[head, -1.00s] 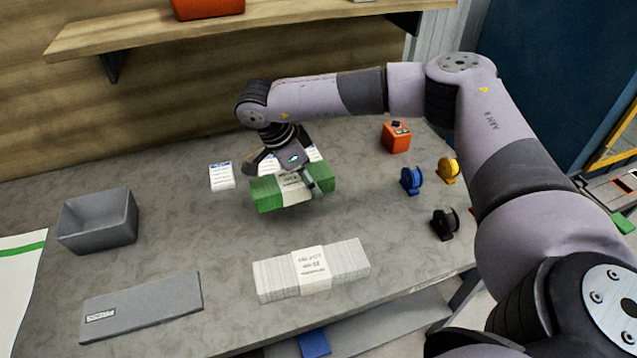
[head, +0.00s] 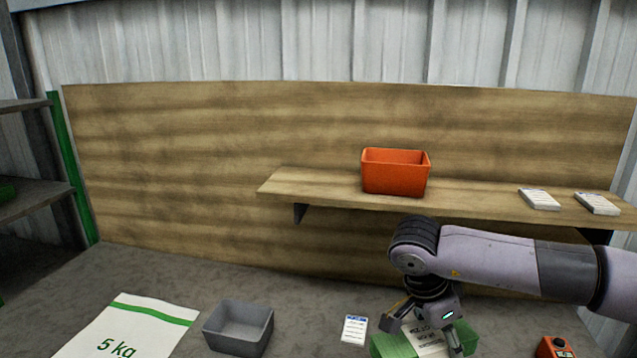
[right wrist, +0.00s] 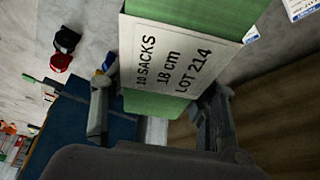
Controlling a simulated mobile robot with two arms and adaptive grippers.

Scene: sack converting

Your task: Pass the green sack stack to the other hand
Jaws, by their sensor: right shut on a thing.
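The green sack stack (head: 390,347) is at the bottom edge of the head view, partly cut off. It has a white paper band. My right gripper (head: 428,333) is shut on it across the band, coming from above. In the right wrist view the stack (right wrist: 200,15) shows green ends and a band reading "10 SACKS 18 cm LOT 214". The fingers of my right gripper (right wrist: 158,112) are on either side of the band. My left gripper is in neither current view.
A grey bin (head: 240,328) and a white "5 kg" sack (head: 125,330) lie left on the table. A label pad (head: 354,329) is beside the stack. An orange device (head: 554,347) is at the right. The shelf (head: 320,186) above carries an orange bin (head: 395,172) and two pads.

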